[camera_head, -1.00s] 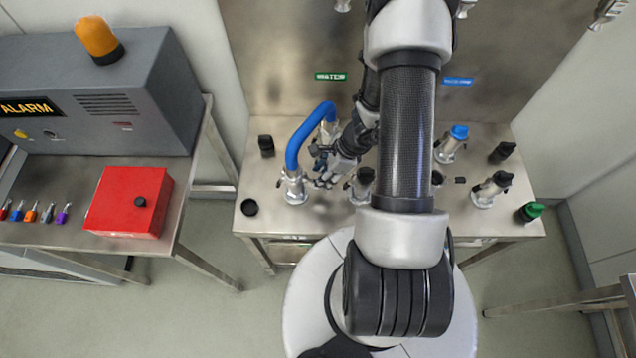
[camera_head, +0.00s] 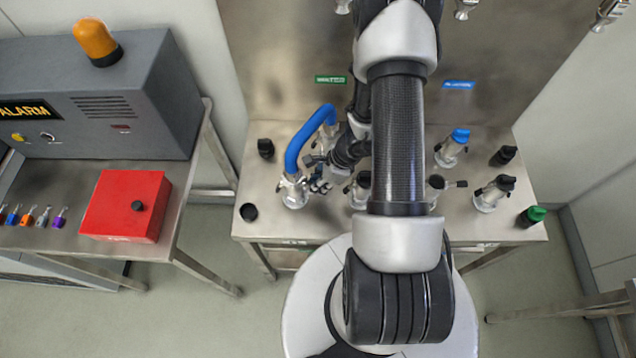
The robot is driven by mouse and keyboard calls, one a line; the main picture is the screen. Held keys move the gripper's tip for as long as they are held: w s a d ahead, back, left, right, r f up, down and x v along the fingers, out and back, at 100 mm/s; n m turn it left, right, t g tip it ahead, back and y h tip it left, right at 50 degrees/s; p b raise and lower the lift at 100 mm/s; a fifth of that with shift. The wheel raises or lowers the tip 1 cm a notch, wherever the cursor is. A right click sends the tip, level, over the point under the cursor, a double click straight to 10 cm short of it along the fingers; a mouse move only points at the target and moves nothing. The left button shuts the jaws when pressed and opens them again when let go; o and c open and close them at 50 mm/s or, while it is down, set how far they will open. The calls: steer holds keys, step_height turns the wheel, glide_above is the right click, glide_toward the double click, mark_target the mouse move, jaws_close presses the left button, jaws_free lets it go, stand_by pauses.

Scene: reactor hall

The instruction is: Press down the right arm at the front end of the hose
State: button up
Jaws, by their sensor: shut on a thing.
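The blue hose (camera_head: 305,137) arches from a rear metal coupling to its front end on the left of the steel table. Its front end is a silver coupling (camera_head: 294,192) standing upright on the table. My gripper (camera_head: 317,178) is at the right side of this front coupling, where its right arm sits. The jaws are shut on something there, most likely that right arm. The fingers and my wrist hide the arm, so its exact angle cannot be told.
Loose black caps (camera_head: 249,212) and a green cap (camera_head: 532,215) lie near the edges. A red box (camera_head: 126,205) and alarm unit (camera_head: 95,105) occupy the left table.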

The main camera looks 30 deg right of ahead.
jaws_close()
steer(key=shift+f+t+y+b, duration=0.3)
steer(key=shift+f+y+b, duration=0.1)
steer(key=shift+b, duration=0.5)
steer(key=shift+y+b, duration=0.3)
steer(key=shift+b, duration=0.05)
steer(key=shift+a+r, duration=0.1)
steer(key=shift+r, duration=0.05)
steer(key=o, duration=0.6)
jaws_free()
steer(key=shift+o, duration=0.2)
steer(key=shift+r, duration=0.1)
steer(key=v, duration=1.1)
steer(key=shift+s+d+r, duration=0.2)
steer(key=shift+s+r, duration=0.05)
steer(key=shift+r, duration=0.05)
steer(key=shift+c, duration=0.2)
